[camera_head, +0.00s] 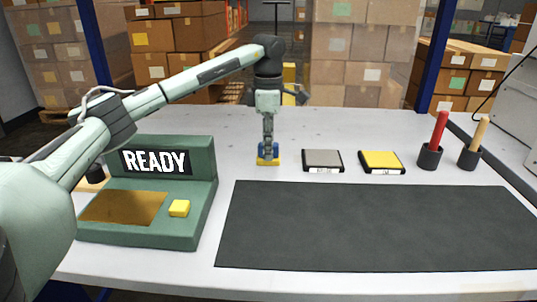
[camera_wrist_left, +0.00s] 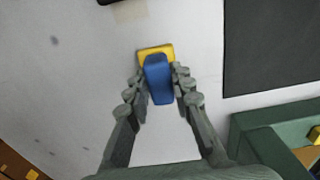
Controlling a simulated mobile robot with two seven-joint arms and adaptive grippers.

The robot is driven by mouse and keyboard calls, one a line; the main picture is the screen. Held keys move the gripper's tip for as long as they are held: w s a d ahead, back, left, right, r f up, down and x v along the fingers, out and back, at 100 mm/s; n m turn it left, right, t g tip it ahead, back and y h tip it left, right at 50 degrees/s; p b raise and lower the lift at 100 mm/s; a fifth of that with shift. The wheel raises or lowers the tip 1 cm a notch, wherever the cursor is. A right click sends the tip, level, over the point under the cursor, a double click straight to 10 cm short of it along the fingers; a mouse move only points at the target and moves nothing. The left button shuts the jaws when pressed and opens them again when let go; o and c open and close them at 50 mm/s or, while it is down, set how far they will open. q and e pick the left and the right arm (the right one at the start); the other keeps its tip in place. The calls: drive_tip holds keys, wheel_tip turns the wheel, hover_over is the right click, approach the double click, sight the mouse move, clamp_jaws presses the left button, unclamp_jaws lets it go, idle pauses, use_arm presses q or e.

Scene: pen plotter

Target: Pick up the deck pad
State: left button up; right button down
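A small block with a blue upright handle and a yellow base (camera_wrist_left: 155,51), which I take for the deck pad, stands on the white table. In the head view its yellow base (camera_head: 268,161) shows behind the green machine's right side. My left gripper (camera_wrist_left: 159,76) points down over it, one finger on each side of the blue handle. The fingers are close to the handle, but I cannot make out whether they touch it. The head view also shows this gripper (camera_head: 268,143) low at the block, hiding part of the handle. My right gripper is out of view.
The green machine (camera_head: 197,215) with a READY display stands at the left. A dark mat (camera_head: 375,228) covers the front right. A grey-topped pad (camera_head: 322,158), a yellow-topped pad (camera_head: 382,161) and two dark holders (camera_head: 430,158) (camera_head: 469,158) with sticks stand behind the mat.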

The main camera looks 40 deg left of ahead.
use_arm(q)
clamp_jaws()
